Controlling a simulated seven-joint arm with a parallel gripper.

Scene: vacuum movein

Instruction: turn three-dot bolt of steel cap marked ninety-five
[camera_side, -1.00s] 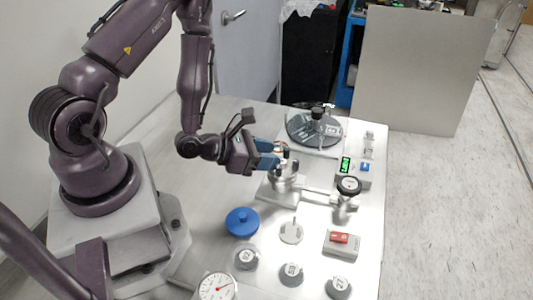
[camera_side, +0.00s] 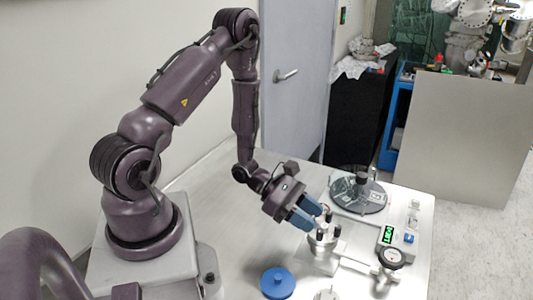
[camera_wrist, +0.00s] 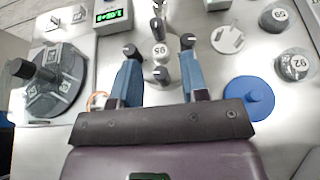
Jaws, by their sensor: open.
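The steel cap (camera_side: 322,243) stands on a metal fixture just below my gripper; in the wrist view the cap (camera_wrist: 161,50) bears a small label that looks like 95. Several black-topped bolts stand around it: a left bolt (camera_wrist: 130,51), a right bolt (camera_wrist: 188,40) and a near bolt (camera_wrist: 160,73). Their dot marks are too small to read. My gripper (camera_side: 311,216) is open and tilted down at the cap. In the wrist view its blue fingers (camera_wrist: 160,66) lie left and right of the near bolt, holding nothing. I cannot tell whether the fingertips touch the side bolts.
A blue round lid (camera_side: 277,283) lies in front. A dark disc fixture (camera_side: 358,192) stands behind. Caps marked 92 (camera_wrist: 295,65) and 59 (camera_wrist: 279,15) show at the wrist view's right.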

